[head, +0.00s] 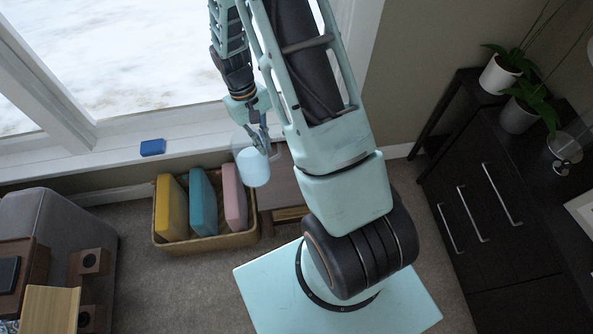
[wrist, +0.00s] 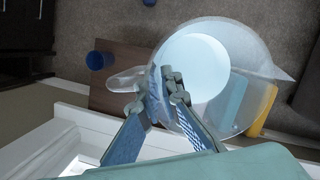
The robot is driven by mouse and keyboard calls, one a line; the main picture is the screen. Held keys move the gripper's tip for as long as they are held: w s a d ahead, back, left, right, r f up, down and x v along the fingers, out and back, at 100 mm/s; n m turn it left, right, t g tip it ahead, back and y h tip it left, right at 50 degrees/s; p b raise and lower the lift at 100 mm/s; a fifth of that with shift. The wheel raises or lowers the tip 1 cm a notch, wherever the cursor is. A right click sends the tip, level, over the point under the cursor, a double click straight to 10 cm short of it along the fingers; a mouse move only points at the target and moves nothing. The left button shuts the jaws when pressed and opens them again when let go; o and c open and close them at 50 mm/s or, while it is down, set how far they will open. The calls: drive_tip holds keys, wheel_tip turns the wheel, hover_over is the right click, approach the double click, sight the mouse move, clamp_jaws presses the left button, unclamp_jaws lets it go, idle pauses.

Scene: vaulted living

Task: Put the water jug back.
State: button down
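The water jug (head: 254,167) is clear, with pale blue-white water inside. In the head view it hangs below my gripper (head: 260,137), in front of the window sill. In the wrist view the jug (wrist: 222,75) shows from above, its spout to the right and its handle (wrist: 124,81) to the left. My gripper (wrist: 166,84) has its fingers closed around the handle beside the jug's body. The handle is partly hidden by the fingers. A brown wooden table top (wrist: 125,65) lies below and to the left of the jug in the wrist view.
A blue cup (wrist: 98,60) stands on the brown table top. A wicker basket (head: 208,243) with yellow, teal and pink slabs sits beside it. A blue block (head: 153,147) lies on the sill. A dark cabinet (head: 490,230) with potted plants stands at right.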

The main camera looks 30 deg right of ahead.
drive_tip(key=w+d+f+n+t+h+b, duration=0.1)
drive_tip(key=w+d+f+n+t+b, duration=0.1)
drive_tip(key=f+n+b, duration=0.75)
drive_tip(key=w+d+f+n+t+h+b, duration=0.1)
drive_tip(key=w+d+f+n+b, duration=0.15)
drive_tip(key=f+n+b, duration=0.65)
drive_tip(key=w+d+f+m+b, duration=0.4)
drive_tip(key=w+d+f+b, duration=0.3)
drive_tip(key=w+d+f, duration=0.2)
drive_tip(key=shift+w+d+f+b, duration=0.2)
drive_tip(key=shift+d+f+b, duration=0.25)
drive_tip(key=shift+f, duration=0.2)
drive_tip(key=c, duration=2.5)
unclamp_jaws()
drive_tip(key=shift+s+f, duration=0.1)
drive_tip(key=o, duration=0.3)
